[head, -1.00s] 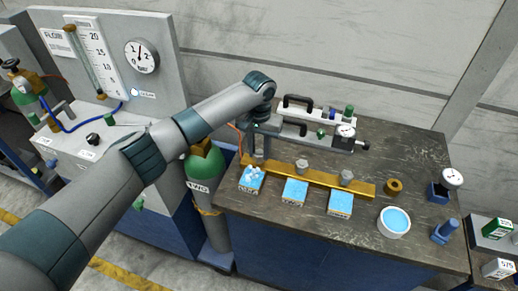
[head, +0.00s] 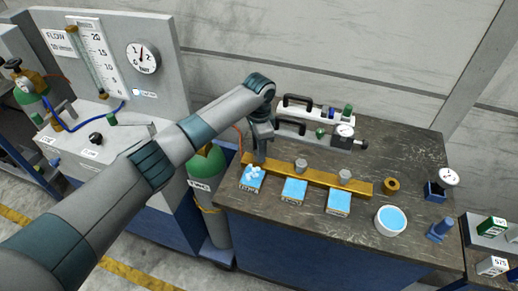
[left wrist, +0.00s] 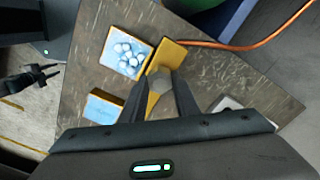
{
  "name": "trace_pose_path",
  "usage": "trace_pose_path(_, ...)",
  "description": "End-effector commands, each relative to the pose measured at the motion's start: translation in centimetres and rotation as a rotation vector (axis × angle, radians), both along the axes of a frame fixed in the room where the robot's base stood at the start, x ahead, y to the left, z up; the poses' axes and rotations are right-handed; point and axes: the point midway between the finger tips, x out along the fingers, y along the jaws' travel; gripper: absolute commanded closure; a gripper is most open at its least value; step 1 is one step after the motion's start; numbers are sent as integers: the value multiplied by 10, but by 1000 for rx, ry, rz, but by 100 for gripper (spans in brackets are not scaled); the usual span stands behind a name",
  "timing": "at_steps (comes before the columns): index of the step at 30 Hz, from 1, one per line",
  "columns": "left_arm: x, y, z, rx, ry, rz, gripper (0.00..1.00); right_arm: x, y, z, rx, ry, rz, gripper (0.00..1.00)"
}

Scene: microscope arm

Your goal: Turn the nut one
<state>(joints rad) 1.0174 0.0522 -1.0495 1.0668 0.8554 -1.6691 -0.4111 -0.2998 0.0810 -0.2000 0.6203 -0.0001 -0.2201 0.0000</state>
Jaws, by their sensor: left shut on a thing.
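A brass bar (head: 322,181) lies along the table with several hex nuts on top. In the left wrist view a grey hex nut (left wrist: 158,81) sits at the bar's end nearest the green cylinder. My left gripper (left wrist: 158,88) points down and is shut on this nut, one dark finger on each side. In the head view my left gripper (head: 259,157) stands over the bar's left end and hides that nut. Two other grey nuts stand on the bar, a middle nut (head: 300,165) and a right nut (head: 345,175). My right gripper does not clearly show.
Blue trays (head: 295,190) line the bar's near side; the left tray (head: 251,180) holds white pieces. A white bowl (head: 391,220), brass ring (head: 391,185) and small gauge (head: 449,178) stand to the right. A handled device (head: 318,127) sits behind. A green cylinder (head: 206,168) stands left of the table.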

Motion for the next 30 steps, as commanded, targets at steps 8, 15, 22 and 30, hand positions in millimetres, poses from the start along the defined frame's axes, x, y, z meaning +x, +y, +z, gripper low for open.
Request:
trace_pose_path(8, 1, -1, 2, -3, -4, -263, 94, 0, 0, 0, 0, 0, 0, 69)
trace_pose_path(15, 2, -1, 2, -3, -5, -467, 94, 0, 1, -2, 1, 0, 0, 69)
trace_pose_path(22, 2, -1, 2, -3, -4, -600, 94, 0, 2, -3, 2, 0, -1, 69)
trace_pose_path(30, 2, -1, 2, -3, -4, -660, 94, 0, 2, -4, 2, 0, -1, 69)
